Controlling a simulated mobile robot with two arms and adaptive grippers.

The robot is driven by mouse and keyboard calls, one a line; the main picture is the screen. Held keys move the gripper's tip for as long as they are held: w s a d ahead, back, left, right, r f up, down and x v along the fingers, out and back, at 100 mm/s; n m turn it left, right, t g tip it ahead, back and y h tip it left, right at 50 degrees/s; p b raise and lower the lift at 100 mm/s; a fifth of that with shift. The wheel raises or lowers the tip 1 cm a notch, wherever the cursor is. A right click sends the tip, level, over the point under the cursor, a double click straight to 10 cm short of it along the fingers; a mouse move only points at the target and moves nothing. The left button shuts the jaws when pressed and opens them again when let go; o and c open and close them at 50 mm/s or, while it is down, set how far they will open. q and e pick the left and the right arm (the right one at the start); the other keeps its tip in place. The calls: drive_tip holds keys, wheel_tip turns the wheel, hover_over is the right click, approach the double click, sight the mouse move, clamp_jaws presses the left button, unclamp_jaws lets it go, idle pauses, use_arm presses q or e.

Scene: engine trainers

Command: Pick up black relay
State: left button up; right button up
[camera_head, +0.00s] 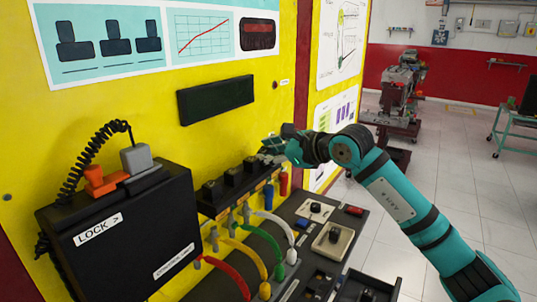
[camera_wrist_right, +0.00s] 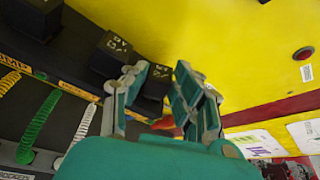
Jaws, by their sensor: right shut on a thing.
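A row of small black relays sits on a dark ledge (camera_head: 225,198) along the yellow panel. One black relay (camera_head: 233,177) stands in the middle of the row, with others beside it. My right gripper (camera_head: 270,153) is at the right end of this row. In the right wrist view, its teal fingers (camera_wrist_right: 160,70) are closed around the end black relay (camera_wrist_right: 155,82), partly hidden by them. Its neighbour relay (camera_wrist_right: 111,52) stands just left of the fingers. I cannot tell whether the held relay is still seated. My left gripper is out of view.
A black box marked LOCK (camera_head: 120,240) stands at the left. Coloured cables (camera_head: 275,225) hang below the relays, close to the right gripper. A black bar (camera_head: 215,100) is fixed above. The tiled floor (camera_head: 450,160) at the right is mostly clear.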

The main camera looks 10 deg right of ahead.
drive_tip(key=shift+r, duration=0.4)
wheel_tip(320, 180, up, 2)
drive_tip(key=shift+r+b, duration=0.1)
drive_tip(key=shift+b, duration=0.4)
drive_tip(key=s+d+r+b, duration=0.1)
drive_tip(key=s+d+b, duration=0.15)
drive_tip(key=s, duration=0.45)
drive_tip(key=s+d+r+b, duration=0.1)
drive_tip(key=s+d+b, duration=0.1)
drive_tip(key=s+d, duration=0.35)
drive_tip(key=w+a+r+m+y+p, duration=0.1)
drive_tip(key=w+a+r+m+p, duration=0.15)
drive_tip(key=w+r+p, duration=0.4)
drive_tip(key=shift+m+g+y, duration=0.3)
drive_tip(key=shift+m+g, duration=0.15)
drive_tip(key=shift+g, duration=0.45)
drive_tip(key=shift+w+a+f+p, duration=0.4)
drive_tip(key=shift+w+a+f, duration=0.35)
drive_tip(key=shift+w+f, duration=0.65)
drive_tip(key=shift+w+a+f+p, duration=0.4)
drive_tip(key=shift+w+a+f, duration=0.45)
drive_tip(key=shift+f, duration=1)
drive_tip(key=shift+w+a+f+p, duration=0.4)
drive_tip(key=shift+w+a+f, duration=0.2)
drive_tip(key=shift+w+f, duration=0.85)
drive_tip(key=shift+s+f+b, duration=0.2)
drive_tip(key=shift+f+b, duration=0.35)
drive_tip(key=shift+f, duration=0.5)
drive_tip(key=o, duration=0.8)
